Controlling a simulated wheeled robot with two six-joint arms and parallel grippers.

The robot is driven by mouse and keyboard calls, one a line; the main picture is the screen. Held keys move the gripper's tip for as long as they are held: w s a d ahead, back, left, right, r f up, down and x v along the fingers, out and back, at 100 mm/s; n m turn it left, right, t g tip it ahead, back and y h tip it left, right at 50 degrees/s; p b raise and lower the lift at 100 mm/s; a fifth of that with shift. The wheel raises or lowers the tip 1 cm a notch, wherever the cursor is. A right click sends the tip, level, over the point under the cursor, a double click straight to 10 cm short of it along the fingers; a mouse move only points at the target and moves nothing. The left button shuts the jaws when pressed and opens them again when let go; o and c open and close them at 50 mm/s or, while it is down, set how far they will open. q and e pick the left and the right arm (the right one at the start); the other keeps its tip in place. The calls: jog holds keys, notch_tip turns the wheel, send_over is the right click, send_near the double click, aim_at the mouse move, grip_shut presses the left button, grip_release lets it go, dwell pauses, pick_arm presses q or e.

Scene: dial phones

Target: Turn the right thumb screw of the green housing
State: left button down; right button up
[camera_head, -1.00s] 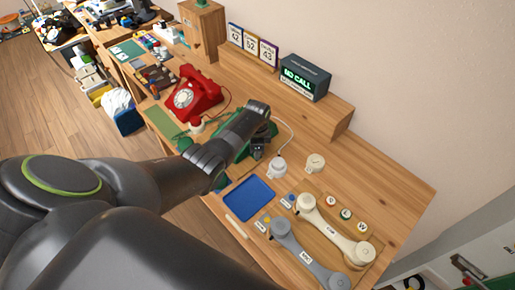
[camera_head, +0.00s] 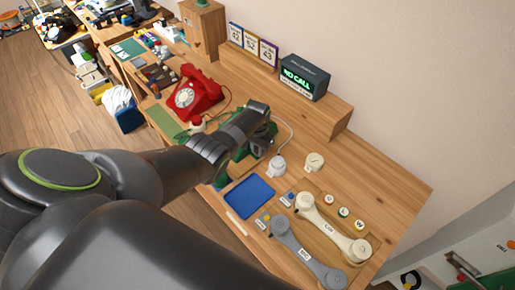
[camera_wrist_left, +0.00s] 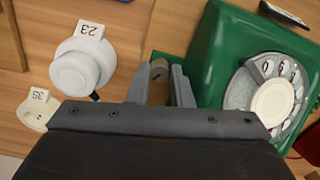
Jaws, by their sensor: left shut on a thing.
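The green housing (camera_wrist_left: 222,55) is a phone body with a white dial (camera_wrist_left: 272,98), at the right of the left wrist view. In the head view my arm partly hides the green housing (camera_head: 240,152). My left gripper (camera_wrist_left: 160,84) is at the housing's edge, its fingers shut on a small brownish thumb screw (camera_wrist_left: 158,70) with a dark slot. In the head view my left gripper (camera_head: 262,143) hides the screw. My right gripper is in neither view.
A white part tagged 23 (camera_wrist_left: 75,70) and a cream part tagged 35 (camera_wrist_left: 38,110) lie beside the gripper. A red phone (camera_head: 195,93), a blue tray (camera_head: 250,196) and two handsets, cream (camera_head: 330,228) and grey (camera_head: 303,252), also occupy the bench.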

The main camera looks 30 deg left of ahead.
pick_arm(q)
jog(key=n, duration=0.6)
jog(key=shift+p, duration=0.35)
jog(key=shift+n, duration=0.4)
jog(key=c, duration=1.6)
grip_release()
jog(key=shift+o, duration=0.2)
jog(key=shift+r+p, duration=0.35)
jog(key=shift+r, duration=0.15)
notch_tip(320, 180, up, 7)
jog(key=shift+p, duration=1.15)
notch_tip(320, 180, up, 9)
send_over(257, 152)
jog(key=shift+w+r+b, duration=0.1)
jog(key=shift+r+b, duration=0.1)
jog(key=shift+b, duration=0.1)
